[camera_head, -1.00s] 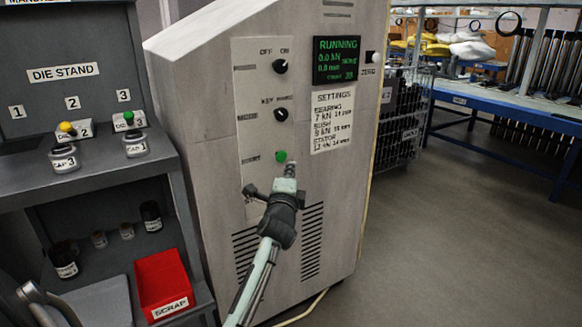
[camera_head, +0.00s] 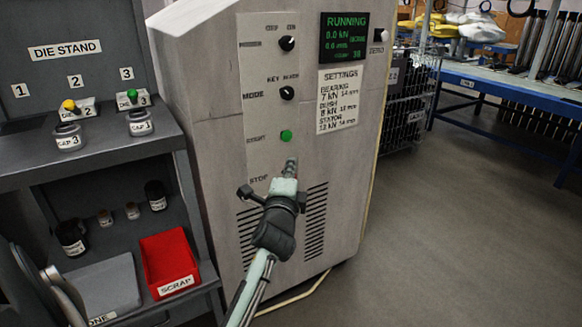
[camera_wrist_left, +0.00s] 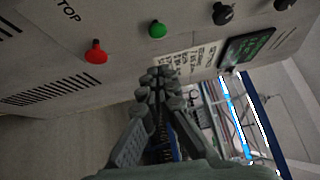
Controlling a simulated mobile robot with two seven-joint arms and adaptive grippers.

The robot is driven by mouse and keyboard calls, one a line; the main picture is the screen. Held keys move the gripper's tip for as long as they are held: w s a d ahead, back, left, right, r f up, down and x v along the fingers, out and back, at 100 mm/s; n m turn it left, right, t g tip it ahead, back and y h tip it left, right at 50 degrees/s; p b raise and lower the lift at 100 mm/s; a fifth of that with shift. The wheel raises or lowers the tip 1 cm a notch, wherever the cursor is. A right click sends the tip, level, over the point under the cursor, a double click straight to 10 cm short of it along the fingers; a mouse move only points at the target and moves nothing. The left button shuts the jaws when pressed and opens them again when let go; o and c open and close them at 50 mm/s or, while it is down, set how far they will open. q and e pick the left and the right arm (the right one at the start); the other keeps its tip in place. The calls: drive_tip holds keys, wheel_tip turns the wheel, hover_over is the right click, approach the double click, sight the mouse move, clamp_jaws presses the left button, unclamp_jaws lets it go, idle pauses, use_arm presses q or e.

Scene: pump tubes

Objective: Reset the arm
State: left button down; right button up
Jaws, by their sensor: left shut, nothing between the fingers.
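My left gripper (camera_head: 290,166) is shut and empty in front of the control cabinet (camera_head: 205,120), its fingertips just below the green start button (camera_head: 286,136). The arm comes up from the bottom of the head view. In the left wrist view the closed fingers (camera_wrist_left: 160,76) point toward the cabinet, with the green button (camera_wrist_left: 157,29) and the red stop button (camera_wrist_left: 96,52) beyond them, apart from the fingers. The stop button is hidden behind my gripper in the head view. My right gripper is not in view.
The lit display (camera_head: 344,38) reads RUNNING. A grey die stand (camera_head: 90,155) with small caps stands on the left, a red scrap bin (camera_head: 169,263) on its lower shelf. A wire cage (camera_head: 403,105) and blue table (camera_head: 480,80) stand at right. The floor (camera_head: 450,230) there is clear.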

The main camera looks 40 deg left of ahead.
use_arm(q)
drive_tip(key=shift+f, duration=0.1)
idle(0.4)
drive_tip(key=s+d+f+n+g+h, duration=0.2)
drive_tip(key=s+f+n+g, duration=0.15)
drive_tip(key=f, duration=0.65)
drive_tip(key=s+d+f+n+g+h, duration=0.25)
drive_tip(key=s+f, duration=0.25)
drive_tip(key=f, duration=0.5)
drive_tip(key=s+d+f+n+g+h, duration=0.1)
drive_tip(key=s+d+f+n+g, duration=0.1)
drive_tip(key=s+f, duration=0.5)
drive_tip(key=s+d+f+n+g+h, duration=0.2)
drive_tip(key=s+d+f+g, duration=0.3)
drive_tip(key=s, duration=0.8)
wheel_tip(320, 180, down, 3)
drive_tip(key=shift+d+f+n, duration=0.1)
drive_tip(key=shift+d+n, duration=0.4)
drive_tip(key=shift+d, duration=0.55)
